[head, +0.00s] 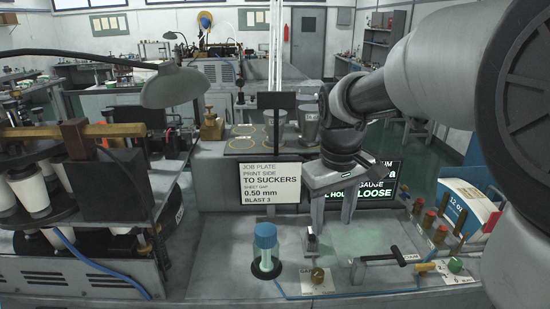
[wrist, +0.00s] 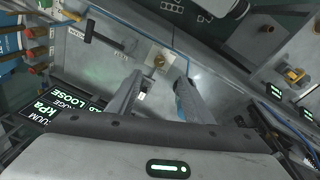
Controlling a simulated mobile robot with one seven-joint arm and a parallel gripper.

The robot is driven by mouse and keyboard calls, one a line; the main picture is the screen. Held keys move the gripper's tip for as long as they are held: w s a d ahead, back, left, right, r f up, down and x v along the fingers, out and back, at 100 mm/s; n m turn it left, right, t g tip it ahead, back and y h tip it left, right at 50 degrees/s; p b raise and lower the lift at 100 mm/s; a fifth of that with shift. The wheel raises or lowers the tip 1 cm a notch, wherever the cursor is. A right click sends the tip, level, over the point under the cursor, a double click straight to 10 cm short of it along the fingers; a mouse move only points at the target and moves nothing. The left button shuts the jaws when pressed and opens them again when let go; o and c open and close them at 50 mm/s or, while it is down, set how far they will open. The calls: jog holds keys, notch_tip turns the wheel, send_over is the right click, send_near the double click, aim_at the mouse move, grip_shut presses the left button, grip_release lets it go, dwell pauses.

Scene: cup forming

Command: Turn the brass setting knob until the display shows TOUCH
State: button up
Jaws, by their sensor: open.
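The brass setting knob (head: 317,274) sits on a small pale plate on the bench deck. In the wrist view the knob (wrist: 159,62) shows just beyond and between my fingertips, apart from them. The black display (head: 376,186) stands behind my gripper, which hides part of it; its visible lower line ends in LOOSE. The display (wrist: 62,112) also reads LOOSE in the wrist view. My gripper (head: 331,226) is open, pointing down above the deck behind the knob, and holds nothing. Its two fingers (wrist: 160,84) are spread in the wrist view.
A blue-capped cylinder (head: 266,240) stands left of the knob. A black T-handle (head: 384,259) lies to its right. Several red-topped knobs (head: 428,220) and a cup carton (head: 467,210) are at the right. A job plate (head: 270,184) stands behind the deck.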

jog(key=n+g, duration=0.1)
jog(key=g, duration=0.1)
send_over(318, 272)
notch_tip(318, 272, down, 5)
jog(key=shift+y, duration=0.3)
notch_tip(318, 272, down, 18)
jog(key=shift+r+p, duration=0.1)
jog(key=shift+p, duration=0.3)
jog(key=c, duration=1.1)
jog(key=shift+o, duration=0.2)
